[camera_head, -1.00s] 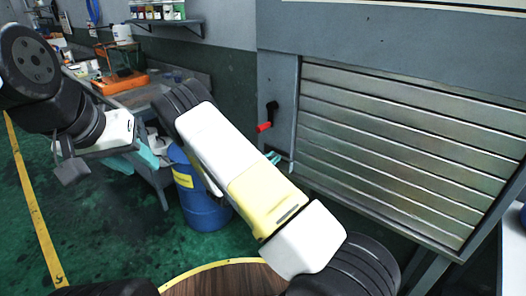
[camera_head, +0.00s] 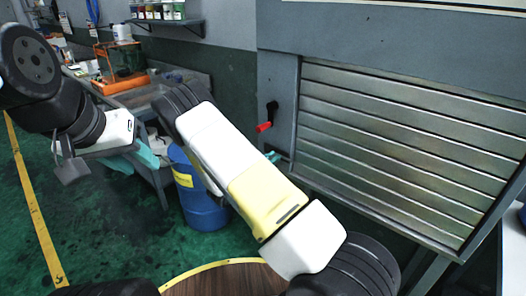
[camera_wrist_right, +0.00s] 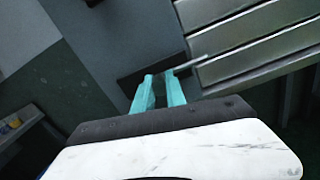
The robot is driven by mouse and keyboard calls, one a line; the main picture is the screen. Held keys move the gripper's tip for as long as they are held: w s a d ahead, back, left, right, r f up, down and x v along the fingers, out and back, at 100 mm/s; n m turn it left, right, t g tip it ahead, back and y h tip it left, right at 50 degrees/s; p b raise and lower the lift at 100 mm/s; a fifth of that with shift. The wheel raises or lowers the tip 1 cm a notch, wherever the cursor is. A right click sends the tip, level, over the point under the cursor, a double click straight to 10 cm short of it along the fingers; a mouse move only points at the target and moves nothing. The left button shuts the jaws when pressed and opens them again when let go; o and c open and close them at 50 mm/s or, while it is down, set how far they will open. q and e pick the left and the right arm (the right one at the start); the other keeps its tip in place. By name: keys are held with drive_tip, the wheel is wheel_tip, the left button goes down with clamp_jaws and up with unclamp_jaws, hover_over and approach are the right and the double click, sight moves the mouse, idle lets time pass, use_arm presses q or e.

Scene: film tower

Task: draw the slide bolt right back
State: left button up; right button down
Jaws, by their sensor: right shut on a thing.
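The slide bolt (camera_wrist_right: 184,66) shows in the right wrist view as a thin grey rod beside a dark plate (camera_wrist_right: 143,74) near the lower corner of the slatted shutter (camera_wrist_right: 255,38). My right gripper (camera_wrist_right: 160,86) has its two teal fingers at the rod's left end, shut on the bolt; the exact grip is hard to see. In the head view my right arm hides most of this gripper (camera_head: 272,157), and only a teal fingertip shows beside the shutter frame. My left gripper (camera_head: 135,161) hangs at the left, its teal fingers apart and empty, away from the bolt.
A blue barrel (camera_head: 203,208) stands below. A workbench (camera_head: 158,92) with an orange tray (camera_head: 118,84) is behind. A round wooden top (camera_head: 225,281) is in front.

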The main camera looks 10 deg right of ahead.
sight(271, 150)
drive_tip(key=shift+a, duration=0.1)
drive_tip(key=shift+w+a, duration=0.6)
drive_tip(key=shift+w, duration=0.15)
drive_tip(key=shift+w+a, duration=0.55)
drive_tip(key=shift+w, duration=0.2)
drive_tip(key=c, duration=1.4)
unclamp_jaws()
drive_tip(key=shift+o, duration=0.2)
